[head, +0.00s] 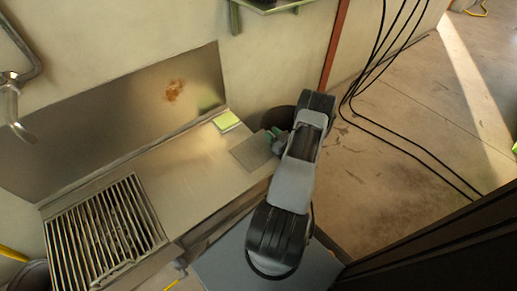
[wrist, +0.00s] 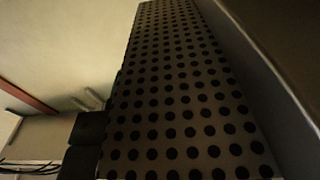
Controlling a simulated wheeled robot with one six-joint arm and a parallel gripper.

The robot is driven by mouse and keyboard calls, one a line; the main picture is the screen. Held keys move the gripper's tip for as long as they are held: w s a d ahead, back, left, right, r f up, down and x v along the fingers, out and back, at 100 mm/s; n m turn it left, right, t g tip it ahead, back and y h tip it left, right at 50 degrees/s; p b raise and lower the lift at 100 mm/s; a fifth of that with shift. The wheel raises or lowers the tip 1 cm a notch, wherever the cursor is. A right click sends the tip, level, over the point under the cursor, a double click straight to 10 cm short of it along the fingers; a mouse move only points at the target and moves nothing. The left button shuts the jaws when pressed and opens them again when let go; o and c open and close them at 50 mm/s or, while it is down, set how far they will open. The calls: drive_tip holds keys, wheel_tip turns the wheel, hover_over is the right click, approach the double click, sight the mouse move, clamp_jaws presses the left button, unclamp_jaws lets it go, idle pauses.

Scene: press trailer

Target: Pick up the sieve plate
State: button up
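The sieve plate (head: 253,152) is a grey, flat square at the right end of the metal counter in the head view. In the wrist view the sieve plate (wrist: 185,95) fills the middle, close up, with rows of dark round holes. My gripper (head: 276,139) is at the plate's right edge in the head view, partly covered by my arm. In the wrist view, dark blocks that look like part of my gripper (wrist: 86,142) sit beside the plate's lower left edge. Whether the fingers touch or grip the plate cannot be told.
A green-yellow pad (head: 227,121) lies on the counter (head: 185,170) near the wall. A slatted grate (head: 105,230) is at lower left, under a tap (head: 12,110). Black cables (head: 400,130) run over the floor at right. A dark round opening or container (head: 275,119) is behind my gripper.

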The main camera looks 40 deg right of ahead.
clamp_jaws()
idle(1.2)
